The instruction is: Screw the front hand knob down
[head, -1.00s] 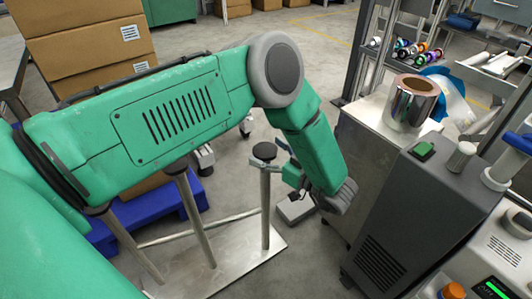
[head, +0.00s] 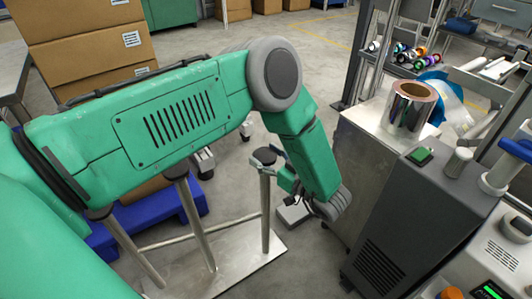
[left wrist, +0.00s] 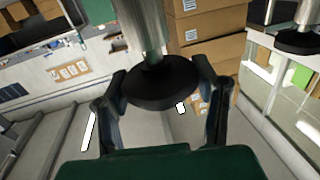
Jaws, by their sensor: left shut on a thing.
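A black round hand knob (head: 264,156) sits on top of an upright metal post (head: 265,210) that stands on a metal base plate (head: 215,262). My left gripper (head: 279,172) reaches it from the right in the head view. In the left wrist view the same knob (left wrist: 160,83) lies between the two dark fingers of my left gripper (left wrist: 160,92), with the post running up from it. The gripper is shut on the knob. My right gripper is in neither view.
Two more posts with dark tops, a middle one (head: 197,225) and a left one (head: 130,250), stand on the left. A dark grey machine (head: 410,215) with a shiny reel (head: 408,110) behind it stands right of my forearm. Cardboard boxes (head: 90,60) are stacked at the back left.

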